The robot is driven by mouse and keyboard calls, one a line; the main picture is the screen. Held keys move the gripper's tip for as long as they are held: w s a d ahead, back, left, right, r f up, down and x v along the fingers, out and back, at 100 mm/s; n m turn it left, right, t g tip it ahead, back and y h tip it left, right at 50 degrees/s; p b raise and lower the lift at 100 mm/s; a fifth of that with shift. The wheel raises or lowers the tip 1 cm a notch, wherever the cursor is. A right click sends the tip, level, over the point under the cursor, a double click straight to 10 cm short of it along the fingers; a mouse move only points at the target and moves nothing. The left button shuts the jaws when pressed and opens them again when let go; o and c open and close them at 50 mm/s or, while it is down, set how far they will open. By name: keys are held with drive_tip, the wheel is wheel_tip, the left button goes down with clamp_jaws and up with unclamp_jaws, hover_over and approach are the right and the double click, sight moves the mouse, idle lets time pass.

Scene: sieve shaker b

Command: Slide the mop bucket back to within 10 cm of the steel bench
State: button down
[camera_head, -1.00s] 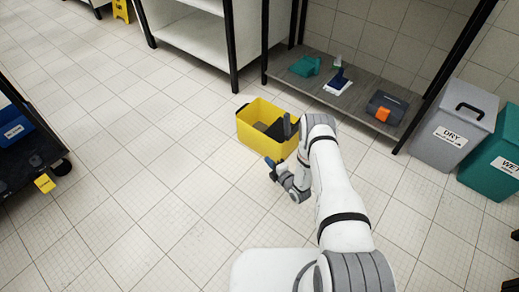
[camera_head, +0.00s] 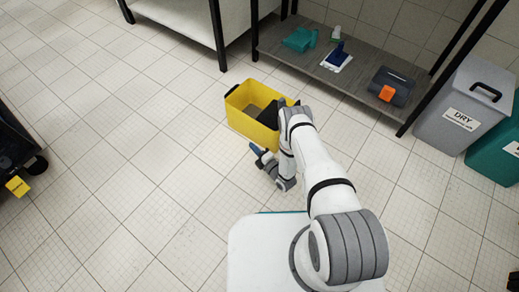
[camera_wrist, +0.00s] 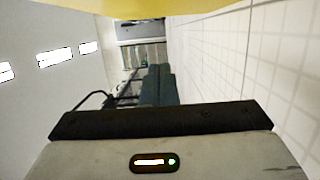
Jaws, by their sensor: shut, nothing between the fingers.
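The yellow mop bucket (camera_head: 243,117), with a black insert (camera_head: 271,113), stands upright on the tiled floor in the head view. A yellow surface, likely its wall, fills the top edge of the wrist view (camera_wrist: 135,10). My gripper (camera_head: 257,153) is low at the bucket's near side, its fingers shut and empty; they also show in the wrist view (camera_wrist: 158,82). I cannot tell whether they touch the bucket. Behind the bucket are a bench with a grey lower shelf (camera_head: 310,68) and a white-panelled unit (camera_head: 185,22); which is the steel bench is unclear.
The grey shelf holds a teal item (camera_head: 300,39), a blue-handled brush (camera_head: 338,56) and a dark case (camera_head: 391,87). A grey DRY bin (camera_head: 455,115) and a teal bin (camera_head: 500,150) stand right. A dark cart (camera_head: 12,145) is left. Floor left of the bucket is clear.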

sight(252, 133)
drive_tip(key=w+b, duration=0.1)
drive_tip(key=w, duration=0.1)
drive_tip(key=w+b, duration=0.1)
drive_tip(key=w, duration=0.2)
drive_tip(key=w+a+b, duration=0.1)
drive_tip(key=w, duration=0.1)
drive_tip(key=shift+w+b, duration=0.35)
drive_tip(key=shift+w, duration=0.05)
